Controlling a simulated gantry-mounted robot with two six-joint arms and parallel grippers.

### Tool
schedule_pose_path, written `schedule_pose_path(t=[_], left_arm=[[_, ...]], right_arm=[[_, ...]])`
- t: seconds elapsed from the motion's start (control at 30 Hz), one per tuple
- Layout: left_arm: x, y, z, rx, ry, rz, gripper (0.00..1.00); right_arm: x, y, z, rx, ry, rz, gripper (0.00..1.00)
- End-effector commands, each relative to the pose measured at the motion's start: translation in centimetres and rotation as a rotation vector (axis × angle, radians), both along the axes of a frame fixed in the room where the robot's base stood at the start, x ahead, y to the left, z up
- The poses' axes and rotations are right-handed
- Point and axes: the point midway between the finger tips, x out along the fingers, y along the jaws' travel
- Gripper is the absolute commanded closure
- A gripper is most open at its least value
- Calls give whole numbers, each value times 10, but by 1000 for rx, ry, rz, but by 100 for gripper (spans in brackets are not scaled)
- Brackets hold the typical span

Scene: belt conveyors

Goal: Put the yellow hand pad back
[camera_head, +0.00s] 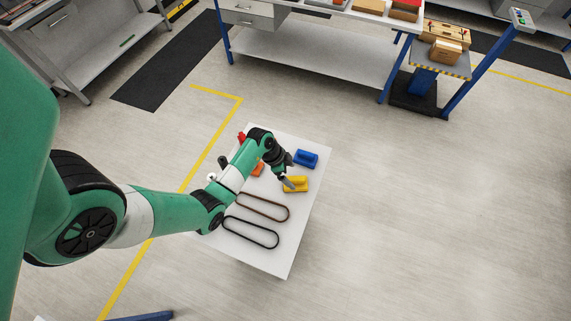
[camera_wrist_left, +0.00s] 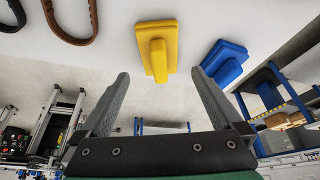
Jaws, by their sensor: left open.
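The yellow hand pad (camera_head: 297,184) lies on the white table (camera_head: 262,258), near its right edge. My left gripper (camera_head: 288,185) is just at the pad's left side in the head view, pointing down. In the left wrist view the yellow hand pad (camera_wrist_left: 157,48) shows with its handle, ahead of and between the two spread fingers of the left gripper (camera_wrist_left: 160,95). The fingers are open with nothing between them, and the pad looks apart from them. My right gripper is not in view.
A blue hand pad (camera_head: 306,158) lies behind the yellow one. A brown belt (camera_head: 263,207) and a black belt (camera_head: 250,232) lie toward the table's front. A red item (camera_head: 241,138) and an orange item (camera_head: 257,169) are partly hidden by my arm. Open floor lies right of the table.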

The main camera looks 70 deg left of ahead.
Motion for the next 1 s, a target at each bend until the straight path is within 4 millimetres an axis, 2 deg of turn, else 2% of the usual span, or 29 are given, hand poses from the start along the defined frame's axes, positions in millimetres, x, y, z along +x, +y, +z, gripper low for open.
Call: schedule_pose_path(t=[0.03,0.1,0.3,0.77,0.87,0.97,1.0], left_arm=[[-5,2,18,1,-2,3,0],[-11,3,32,2,-3,2,0],[-22,6,55,1,0,1,0],[-21,6,58,2,-8,-5,0],[3,5,74,32,-100,-56,0],[58,-2,121,108,-333,-177,0],[84,-9,150,150,-462,-238,0]], right_arm=[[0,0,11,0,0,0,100],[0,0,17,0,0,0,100],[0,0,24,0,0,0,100],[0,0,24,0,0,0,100],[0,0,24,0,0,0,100],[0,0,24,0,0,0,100],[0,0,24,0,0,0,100]])
